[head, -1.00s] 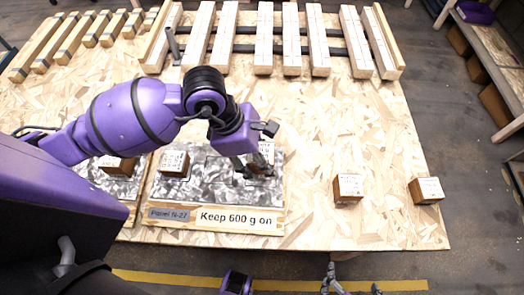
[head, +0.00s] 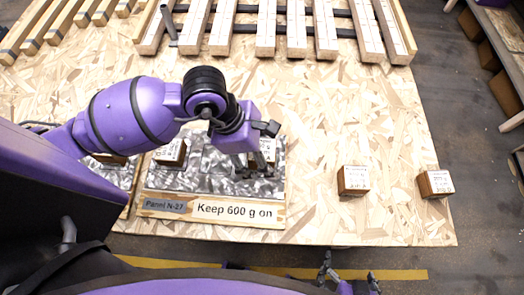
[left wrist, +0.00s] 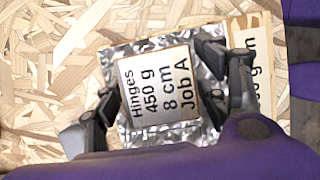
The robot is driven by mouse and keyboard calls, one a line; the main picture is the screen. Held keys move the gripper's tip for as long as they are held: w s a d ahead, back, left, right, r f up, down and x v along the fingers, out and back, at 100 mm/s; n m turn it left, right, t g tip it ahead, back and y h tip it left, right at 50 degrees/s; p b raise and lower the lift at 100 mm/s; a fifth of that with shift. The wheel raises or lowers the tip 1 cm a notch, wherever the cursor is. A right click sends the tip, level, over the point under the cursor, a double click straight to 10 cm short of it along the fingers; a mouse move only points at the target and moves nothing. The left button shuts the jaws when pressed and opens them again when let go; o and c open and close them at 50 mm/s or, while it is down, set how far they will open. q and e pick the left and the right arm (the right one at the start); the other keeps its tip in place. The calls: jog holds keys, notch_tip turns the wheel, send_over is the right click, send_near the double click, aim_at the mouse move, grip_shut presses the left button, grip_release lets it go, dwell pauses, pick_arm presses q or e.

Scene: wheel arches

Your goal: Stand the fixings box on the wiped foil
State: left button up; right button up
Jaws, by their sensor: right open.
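A box labelled "Hinges 450 g 8 cm Job A" (left wrist: 158,88) shows in the left wrist view, over crumpled foil (left wrist: 143,45). My left gripper (left wrist: 157,90) has its fingers on both sides of this box; whether they press on it is unclear. In the head view, my left gripper (head: 258,165) is low over the right part of the foil (head: 215,182) on the panel marked "Panel N-27" and "Keep 600 g on", hiding most of the box there. My right gripper (head: 350,279) is open at the bottom edge, beyond the board.
Another box (head: 172,153) stands on the same foil, left of the gripper. A box (head: 110,159) stands on a second foil further left. Two boxes (head: 354,180) (head: 435,183) stand on the board at right. Wooden beams (head: 268,30) line the back.

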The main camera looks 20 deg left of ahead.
pick_arm(q)
jog(key=shift+a+r, duration=0.15)
jog(key=shift+r, duration=0.4)
jog(key=v, duration=1.1)
jog(key=shift+p, duration=0.3)
jog(key=shift+a+r, duration=0.1)
